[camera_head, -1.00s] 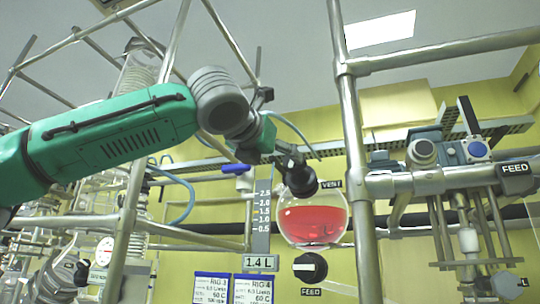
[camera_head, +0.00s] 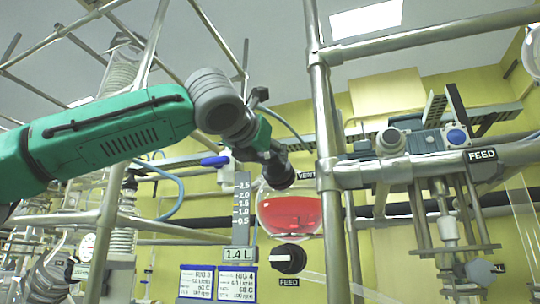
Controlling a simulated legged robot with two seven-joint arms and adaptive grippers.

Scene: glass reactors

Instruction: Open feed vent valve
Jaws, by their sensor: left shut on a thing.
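My left gripper (camera_head: 277,168) reaches in from the left on a green and grey arm. It is dark and shut at the black vent valve knob, beside the label "VENT" (camera_head: 306,175). The gripper covers most of the knob, so its turn angle cannot be told. Just below is the round glass feed vessel (camera_head: 290,214) with red liquid. Under the vessel is the black feed knob (camera_head: 289,259) with a pale mark, above a "FEED" label (camera_head: 289,282). My right gripper is not in view.
A steel post (camera_head: 327,150) stands just right of the vessel, with rails crossing at the top right. A volume scale (camera_head: 241,210) and a "1.4 L" sign (camera_head: 238,254) are at the left. Two rig cards (camera_head: 237,284) hang below. A valve assembly labelled "FEED" (camera_head: 481,155) is at the right.

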